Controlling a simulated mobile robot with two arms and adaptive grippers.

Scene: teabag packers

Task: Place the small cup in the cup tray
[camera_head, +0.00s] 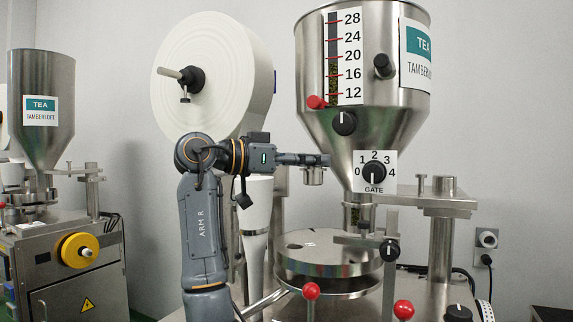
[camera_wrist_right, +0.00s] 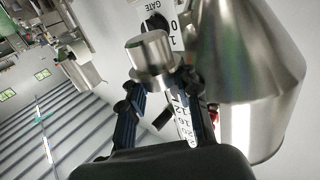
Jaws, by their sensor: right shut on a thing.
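My right gripper (camera_head: 316,160) is shut on the small cup (camera_head: 313,177), a short steel cylinder. It holds the cup in the air to the left of the gate dial, in front of the machine. In the wrist view the cup (camera_wrist_right: 149,56) sits between the two dark fingers of the right gripper (camera_wrist_right: 155,82). The cup's inside does not show in the head view. I cannot pick out the cup tray in either view. My left gripper is not in view.
A big steel hopper (camera_head: 362,70) with a level scale stands right of the gripper. Its gate dial (camera_head: 374,172) is close by. A round steel plate (camera_head: 325,255) lies below. A white paper roll (camera_head: 222,75) is behind my arm. Another tea machine (camera_head: 75,270) stands left.

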